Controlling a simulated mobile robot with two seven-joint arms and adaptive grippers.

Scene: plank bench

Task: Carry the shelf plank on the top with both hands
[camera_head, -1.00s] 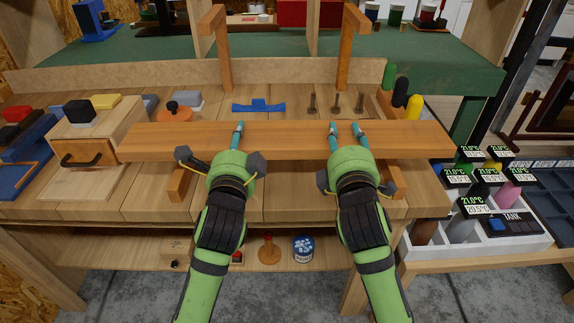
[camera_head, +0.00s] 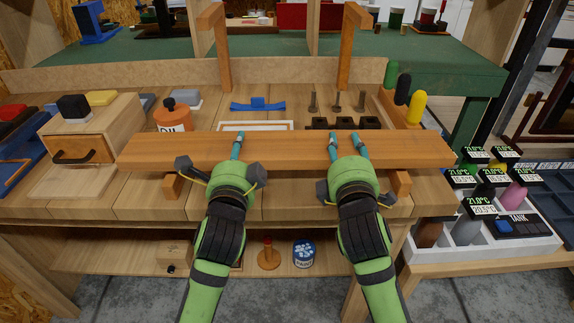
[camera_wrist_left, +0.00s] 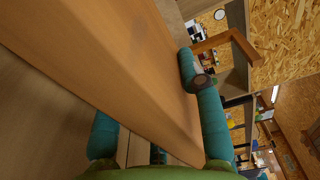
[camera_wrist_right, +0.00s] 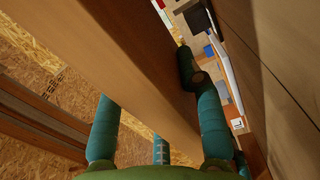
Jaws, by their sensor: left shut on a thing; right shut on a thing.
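The long orange-brown shelf plank (camera_head: 290,150) lies level across the head view, above the bench. My left gripper (camera_head: 237,142) is shut on its near edge left of the middle. My right gripper (camera_head: 347,140) is shut on it right of the middle. The plank fills much of the left wrist view (camera_wrist_left: 110,70) and the right wrist view (camera_wrist_right: 130,60), between the teal fingers. Two wooden uprights with top arms, left (camera_head: 222,60) and right (camera_head: 347,60), stand behind it. Short wooden pieces (camera_head: 172,186) (camera_head: 400,183) show below its front edge; their link to the uprights is hidden.
A drawer box (camera_head: 110,135) stands at the left, close to the plank's left end. Behind the plank are an orange can (camera_head: 172,117), a blue part (camera_head: 258,105) and dark blocks (camera_head: 343,122). A white bottle rack (camera_head: 480,237) stands at the right.

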